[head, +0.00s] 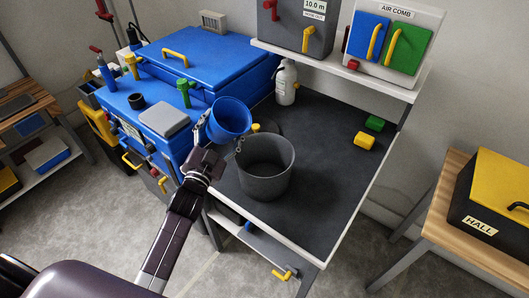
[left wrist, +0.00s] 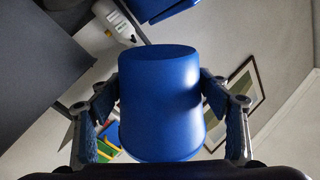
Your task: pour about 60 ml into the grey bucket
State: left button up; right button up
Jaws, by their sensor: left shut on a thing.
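The grey bucket (head: 266,172) stands upright on the dark table top, and its inside looks empty from here. My left gripper (head: 222,140) is shut on a blue cup (head: 231,116), just up and left of the grey bucket in the head view. The cup is tilted with its mouth up and to the right; whether liquid is in it cannot be told. In the left wrist view the blue cup (left wrist: 160,100) sits between both fingers of the left gripper (left wrist: 160,110). My right gripper is not in view.
A white bottle (head: 286,83) stands at the back of the table (head: 325,140). Yellow (head: 364,141) and green (head: 374,122) blocks lie at the right. A blue machine (head: 205,60) stands at the left. A shelf (head: 340,68) overhangs the back. The table's right front is clear.

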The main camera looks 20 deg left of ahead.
pick_arm(q)
jog(key=shift+a+f+n, duration=0.2)
jog(key=shift+a+n, duration=0.1)
jog(key=shift+n, duration=0.2)
jog(key=shift+w+a+r+n+p, duration=0.1)
jog(key=shift+a+r+n+p, duration=0.35)
jog(key=shift+n+p, duration=0.6)
jog(key=f+n, duration=0.1)
jog(key=a+f+n, duration=0.1)
jog(key=f, duration=0.1)
jog(key=shift+a+g, duration=0.15)
jog(key=shift+g, duration=0.25)
jog(key=shift+w+a+f+n, duration=0.1)
jog(key=shift+a+f+n, duration=0.1)
jog(key=shift+f+n, duration=0.65)
